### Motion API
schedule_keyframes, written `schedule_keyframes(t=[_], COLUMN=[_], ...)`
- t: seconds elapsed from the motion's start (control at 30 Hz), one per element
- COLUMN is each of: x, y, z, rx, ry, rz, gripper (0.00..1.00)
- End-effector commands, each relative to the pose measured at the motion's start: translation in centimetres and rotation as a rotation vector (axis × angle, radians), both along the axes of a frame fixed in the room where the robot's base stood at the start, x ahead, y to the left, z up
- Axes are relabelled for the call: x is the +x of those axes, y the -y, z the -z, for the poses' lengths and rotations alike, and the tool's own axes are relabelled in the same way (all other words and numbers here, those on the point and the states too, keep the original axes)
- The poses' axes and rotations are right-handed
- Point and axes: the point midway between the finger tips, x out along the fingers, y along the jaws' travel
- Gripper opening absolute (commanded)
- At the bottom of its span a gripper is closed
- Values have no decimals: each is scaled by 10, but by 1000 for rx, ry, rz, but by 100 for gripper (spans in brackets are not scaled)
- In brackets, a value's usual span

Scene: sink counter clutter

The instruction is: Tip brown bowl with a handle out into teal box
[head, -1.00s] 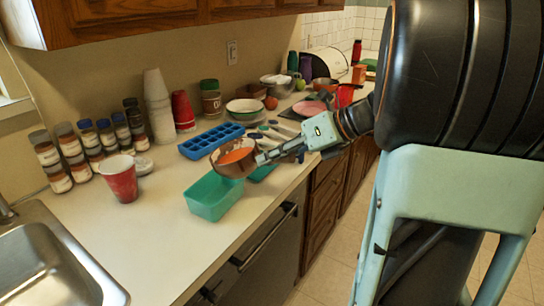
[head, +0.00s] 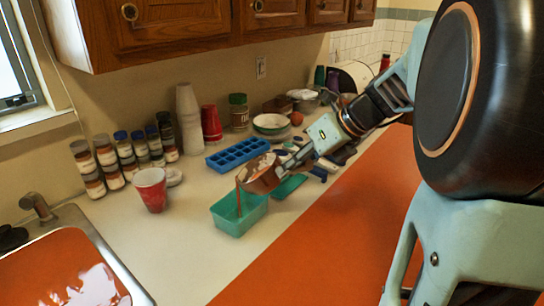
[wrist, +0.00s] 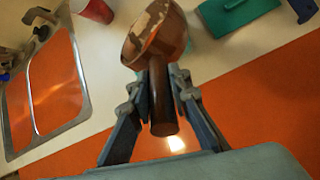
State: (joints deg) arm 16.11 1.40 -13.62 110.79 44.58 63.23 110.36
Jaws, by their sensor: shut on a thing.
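The brown bowl with a handle (head: 260,177) is tilted over the teal box (head: 240,221) on the counter. A thin orange-brown stream runs from its lip down into the box. My gripper (head: 288,165) is shut on the bowl's handle, holding it above the box's back right side. In the wrist view the bowl (wrist: 157,38) has patchy orange-brown residue on its pale inside, and its handle lies between my gripper's fingers (wrist: 160,92). The bowl mostly hides the box there.
A flat teal piece (head: 288,187) lies right of the box. A blue ice tray (head: 237,154) is behind it; a red cup (head: 151,188) and several spice jars stand left. The sink basin (head: 62,278) and floor (head: 340,235) look orange.

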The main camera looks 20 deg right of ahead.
Motion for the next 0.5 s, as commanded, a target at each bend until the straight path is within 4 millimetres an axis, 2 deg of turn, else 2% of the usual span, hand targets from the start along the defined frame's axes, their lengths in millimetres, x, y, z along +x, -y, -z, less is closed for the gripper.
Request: schedule_keyframes(t=[0.03,0.5], x=[1,5], y=[-2,-10], z=[-7,-20], rx=[-11,-118], ry=[1,-47], rz=[-2,-2], gripper=[0,0])
